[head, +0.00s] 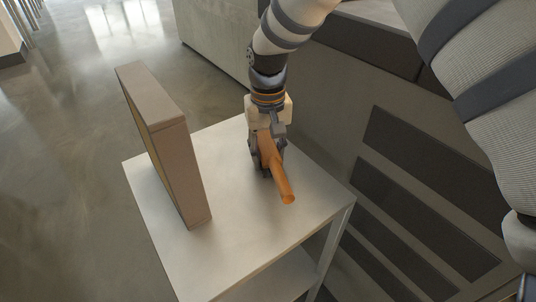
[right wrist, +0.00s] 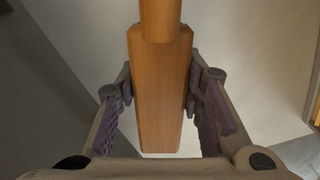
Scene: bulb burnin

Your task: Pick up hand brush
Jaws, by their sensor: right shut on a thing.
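The hand brush (head: 283,186) shows as an orange-brown wooden piece with a round handle, above the right half of a small pale table. My right gripper (head: 266,168) points down over the table and is shut on it. In the right wrist view, the wooden body of the brush (right wrist: 160,90) lies between the two finger pads, which touch its sides. The round handle runs out of the top of that view. No bristles are visible, and I cannot tell whether the brush touches the tabletop. My left gripper is not in view.
The pale table (head: 230,250) also bears a tall, thin brown box (head: 183,165) standing upright to the left of my right gripper. The table's front is clear. A grey unit with dark slatted panels (head: 390,240) stands close on the right. Open floor (head: 60,150) lies left.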

